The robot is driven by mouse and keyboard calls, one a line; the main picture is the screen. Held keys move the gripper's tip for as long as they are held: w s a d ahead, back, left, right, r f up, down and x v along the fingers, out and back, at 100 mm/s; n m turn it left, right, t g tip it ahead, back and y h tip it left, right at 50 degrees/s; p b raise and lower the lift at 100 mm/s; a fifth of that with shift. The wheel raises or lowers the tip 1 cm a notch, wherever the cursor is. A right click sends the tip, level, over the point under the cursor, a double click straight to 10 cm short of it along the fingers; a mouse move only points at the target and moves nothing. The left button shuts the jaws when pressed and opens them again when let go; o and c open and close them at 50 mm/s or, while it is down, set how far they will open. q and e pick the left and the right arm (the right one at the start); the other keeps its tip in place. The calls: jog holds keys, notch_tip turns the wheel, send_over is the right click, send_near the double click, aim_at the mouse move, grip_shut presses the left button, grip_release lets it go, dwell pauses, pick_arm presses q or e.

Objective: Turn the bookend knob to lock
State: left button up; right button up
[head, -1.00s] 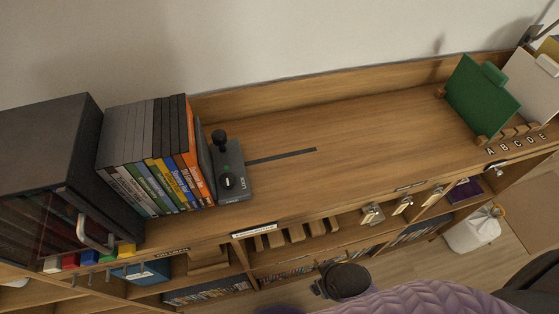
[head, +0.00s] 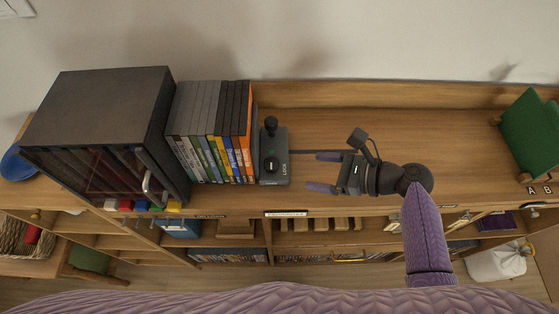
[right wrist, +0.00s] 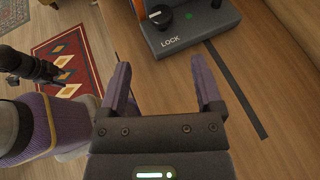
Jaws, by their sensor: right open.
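The grey bookend (head: 274,158) stands on the shelf top against the right end of a row of DVDs. Its black knob (head: 271,165) sits on the base above the word LOCK, with a taller black handle (head: 270,124) behind it. In the right wrist view the knob (right wrist: 159,16) shows a white mark, and a green dot is beside it on the bookend base (right wrist: 185,32). My right gripper (head: 322,172) is open and empty, to the right of the bookend, its purple fingers pointing at it with a gap between.
Several DVDs (head: 215,130) stand left of the bookend, next to a dark cabinet (head: 98,120). A dark slot (head: 320,151) runs right from the bookend. A green divider (head: 530,135) stands at the far right. The shelf top between is clear.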

aim_at(275, 165)
jog(key=shift+m, duration=0.3)
jog(key=b+x, duration=0.1)
jog(key=x, duration=0.4)
jog(key=b+x, duration=0.1)
jog(key=x, duration=0.4)
jog(key=shift+w+r, duration=0.1)
jog(key=shift+r, duration=0.15)
grip_shut()
